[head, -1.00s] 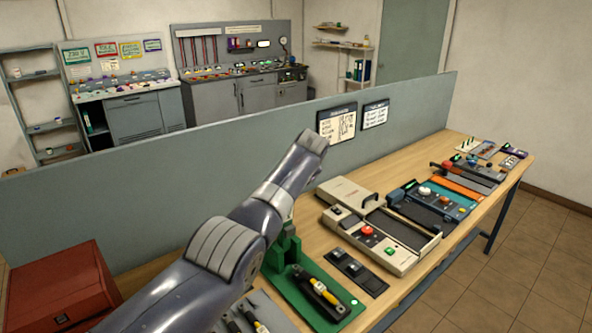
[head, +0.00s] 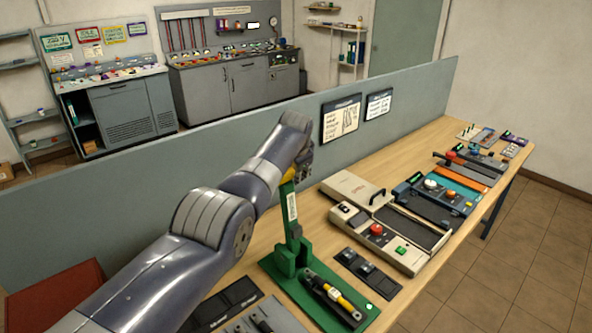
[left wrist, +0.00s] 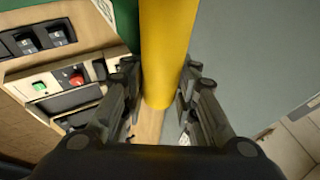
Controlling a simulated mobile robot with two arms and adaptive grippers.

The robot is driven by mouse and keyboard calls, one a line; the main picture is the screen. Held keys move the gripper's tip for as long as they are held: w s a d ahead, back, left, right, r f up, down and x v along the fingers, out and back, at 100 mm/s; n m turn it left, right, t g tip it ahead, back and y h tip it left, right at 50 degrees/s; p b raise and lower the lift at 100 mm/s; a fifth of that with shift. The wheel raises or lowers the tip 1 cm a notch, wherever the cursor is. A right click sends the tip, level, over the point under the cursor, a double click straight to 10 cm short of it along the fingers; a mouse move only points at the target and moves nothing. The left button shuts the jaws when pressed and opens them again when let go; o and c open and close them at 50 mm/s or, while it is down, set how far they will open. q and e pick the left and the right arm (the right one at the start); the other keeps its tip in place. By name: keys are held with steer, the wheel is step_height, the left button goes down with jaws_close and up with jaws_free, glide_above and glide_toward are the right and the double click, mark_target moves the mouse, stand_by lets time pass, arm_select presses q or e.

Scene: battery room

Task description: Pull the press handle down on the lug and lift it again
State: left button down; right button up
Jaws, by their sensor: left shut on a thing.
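The green press (head: 293,255) stands on its green base (head: 365,327) at the front of the bench. Its lever (head: 292,215) points up, nearly upright, with a pale label along it and a yellow grip (head: 288,176) at its top. My left gripper (head: 301,164) is at that grip, partly hidden behind my arm. In the left wrist view the yellow grip (left wrist: 165,50) runs between the two fingers of my left gripper (left wrist: 161,95), which is shut on it. I cannot make out the lug. My right gripper is not in view.
A black-and-yellow tool (head: 333,295) lies on the press base. A dark switch panel (head: 367,268) and a beige machine (head: 378,233) with red and green buttons are to the right. A grey partition (head: 150,185) runs behind. A red box (head: 60,290) is at lower left.

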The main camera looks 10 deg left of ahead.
arm_select(q)
steer(key=c, duration=1.2)
jaws_free()
steer(key=shift+a+f, duration=0.1)
steer(key=shift+c, duration=0.2)
steer(key=shift+s+f, duration=0.1)
steer(key=shift+s+d+r, duration=0.1)
steer(key=shift+d+r, duration=0.05)
steer(key=shift+r, duration=0.25)
steer(key=shift+s+d+r, duration=0.1)
steer(key=shift+r, duration=0.3)
steer(key=shift+d+r, duration=0.15)
steer(key=shift+r, duration=0.45)
steer(key=v, duration=0.9)
steer(key=shift+s, duration=0.65)
